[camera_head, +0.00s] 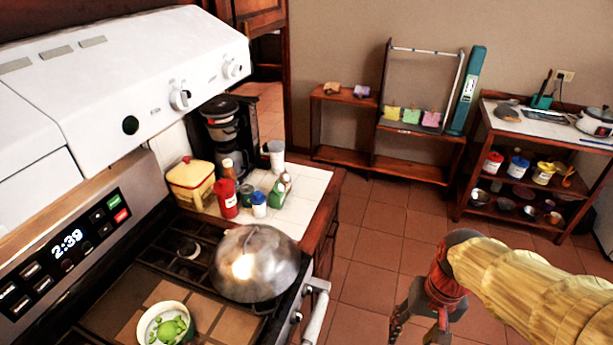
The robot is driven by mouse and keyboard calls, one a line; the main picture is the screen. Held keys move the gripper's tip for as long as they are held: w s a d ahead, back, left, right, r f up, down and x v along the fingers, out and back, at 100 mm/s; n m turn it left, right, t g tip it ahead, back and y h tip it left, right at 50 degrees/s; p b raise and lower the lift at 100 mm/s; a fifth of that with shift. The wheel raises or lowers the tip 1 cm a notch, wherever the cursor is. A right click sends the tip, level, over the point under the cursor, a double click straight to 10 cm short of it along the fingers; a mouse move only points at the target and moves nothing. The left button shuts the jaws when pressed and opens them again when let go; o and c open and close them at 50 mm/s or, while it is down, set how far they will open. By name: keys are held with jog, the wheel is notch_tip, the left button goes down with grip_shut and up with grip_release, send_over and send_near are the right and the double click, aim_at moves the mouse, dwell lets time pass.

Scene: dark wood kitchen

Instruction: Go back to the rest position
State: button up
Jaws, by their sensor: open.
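My gripper (420,318) is at the lower right, at the end of my arm with a yellow ribbed sleeve. Its dark fingers are apart and point down over the tiled floor. Nothing shows between them, though the fingertips run close to the lower picture edge. The gripper appears to the right of the stove's front handle and apart from it.
The stove (65,245) at the left bears a domed metal lid (255,262) and a white bowl with green food (167,325). A tiled counter (308,184) behind holds bottles and a coffee maker (228,130). Shelves line the back wall. Red-brown floor (375,235) is clear between.

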jog(key=s+a+r+n+t, duration=0.2)
jog(key=r+t, duration=0.3)
jog(key=r, duration=0.7)
jog(key=shift+s+a+r+n+t+h+b, duration=0.2)
jog(key=shift+s+a+n+t+h+b, duration=0.1)
jog(key=shift+s+a+h+b, duration=0.3)
jog(key=shift+a, duration=0.1)
